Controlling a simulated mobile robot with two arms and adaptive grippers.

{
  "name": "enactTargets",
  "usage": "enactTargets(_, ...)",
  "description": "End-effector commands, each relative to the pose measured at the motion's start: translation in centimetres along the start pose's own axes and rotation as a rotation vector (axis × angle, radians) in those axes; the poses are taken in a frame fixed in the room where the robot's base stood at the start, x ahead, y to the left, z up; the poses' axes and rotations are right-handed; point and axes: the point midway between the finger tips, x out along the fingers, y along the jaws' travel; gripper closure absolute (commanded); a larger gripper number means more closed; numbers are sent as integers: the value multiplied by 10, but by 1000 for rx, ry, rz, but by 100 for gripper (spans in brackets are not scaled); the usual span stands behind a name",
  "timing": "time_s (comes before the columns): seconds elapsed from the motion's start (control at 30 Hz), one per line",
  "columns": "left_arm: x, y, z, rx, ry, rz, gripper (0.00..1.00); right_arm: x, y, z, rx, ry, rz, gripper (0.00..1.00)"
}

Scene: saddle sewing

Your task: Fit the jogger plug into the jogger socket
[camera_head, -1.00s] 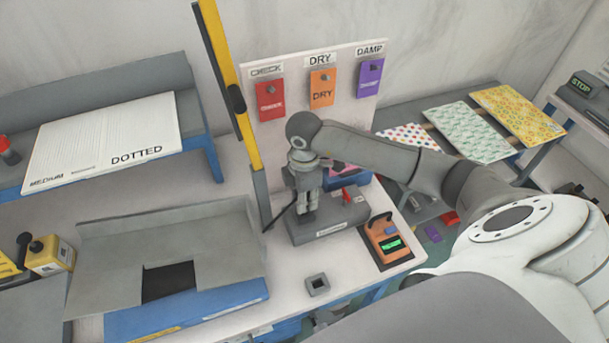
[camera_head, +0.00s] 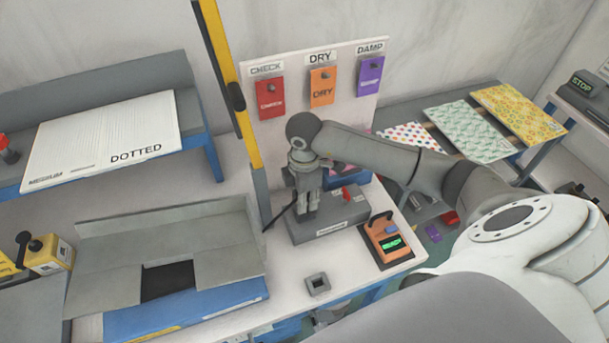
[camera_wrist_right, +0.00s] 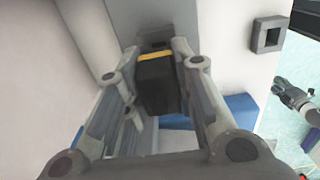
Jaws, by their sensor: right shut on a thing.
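My right gripper (camera_head: 306,208) points down over a grey labelled unit (camera_head: 334,226) on the bench. In the right wrist view its fingers (camera_wrist_right: 156,100) are closed around a black block with a yellow stripe (camera_wrist_right: 157,88), apparently the jogger plug. The block's far end meets or overlaps a grey part (camera_wrist_right: 154,38); I cannot tell whether it is inserted. The jogger socket is not clearly identifiable and may be hidden under the gripper. A grey jointed gripper, apparently my left (camera_wrist_right: 298,98), shows at the right of the wrist view; its jaw state is unclear.
An orange device with a display (camera_head: 388,240) stands right of the grey unit. A square grey holder with a dark opening (camera_head: 317,284) sits near the front edge. A yellow post (camera_head: 230,80) rises just left of the gripper.

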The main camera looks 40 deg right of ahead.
Motion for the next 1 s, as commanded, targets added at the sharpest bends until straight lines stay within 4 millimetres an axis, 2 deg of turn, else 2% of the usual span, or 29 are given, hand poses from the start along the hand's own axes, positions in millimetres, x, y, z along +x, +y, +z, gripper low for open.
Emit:
enactTargets(0.47,1,0,0,0,0,0,63,1,0,0,0,0,0,100)
enactTargets(1.0,10,0,1,0,0,0,63,12,0,0,0,0,0,100)
